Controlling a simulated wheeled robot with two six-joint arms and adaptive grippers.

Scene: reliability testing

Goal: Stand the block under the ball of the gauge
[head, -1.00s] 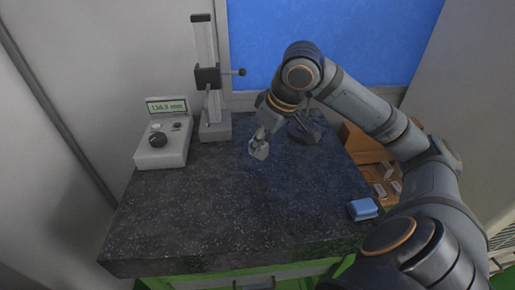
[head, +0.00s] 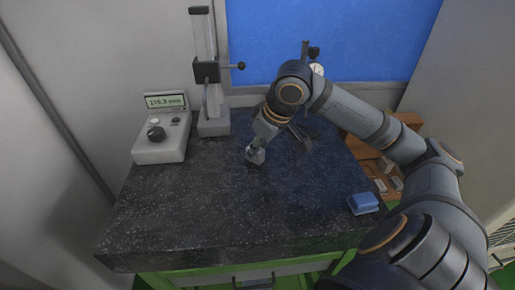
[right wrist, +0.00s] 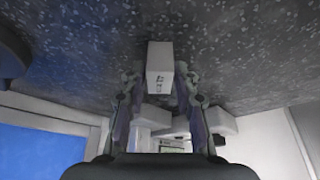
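The block (right wrist: 160,68) is a small pale grey upright piece with dark marks on one face. My right gripper (head: 255,150) is shut on it, with a finger on each side in the right wrist view (right wrist: 160,92). It is low over the dark stone top; whether the block touches the stone I cannot tell. The gauge stand (head: 207,75), a pale column with a black clamp and side knob, stands to the left behind the gripper. I cannot make out its ball. The readout box (head: 160,142) stands beside it. My left gripper is out of view.
The stone top (head: 190,215) is clear in front and to the left. A blue box (head: 363,203) sits at its right edge. A dial stand (head: 317,68) is partly hidden behind my right arm. A brown tray (head: 393,165) with small pieces is off to the right.

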